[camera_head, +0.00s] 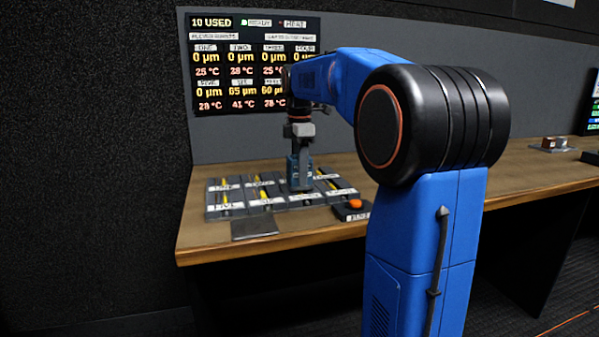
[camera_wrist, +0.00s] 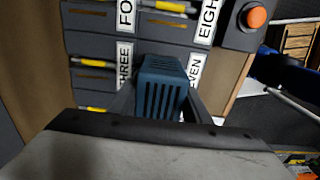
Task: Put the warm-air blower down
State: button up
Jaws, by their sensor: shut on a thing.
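The warm-air blower (camera_wrist: 160,84) is a teal-blue box with slotted vents, held between the two dark fingers of my gripper (camera_wrist: 158,98) in the wrist view. In the head view my gripper (camera_head: 301,172) points down over the grey blocks on the bench, and the blower (camera_head: 292,168) shows only partly as a bluish shape there. In the wrist view the blower is between the THREE and SEVEN labels and partly covers the latter. I cannot tell whether it touches the blocks.
Grey labelled blocks (camera_head: 212,212) with yellow items stand on the wooden bench (camera_head: 210,238). A dark flat plate (camera_head: 255,227) lies at their front. An orange button (camera_head: 355,203) is to their right. A wall display (camera_head: 235,53) reads "10 USED".

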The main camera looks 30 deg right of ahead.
jog(key=shift+f, duration=0.15)
jog(key=o, duration=1.5)
notch_tip(320, 180, up, 12)
jog(key=shift+r, duration=0.2)
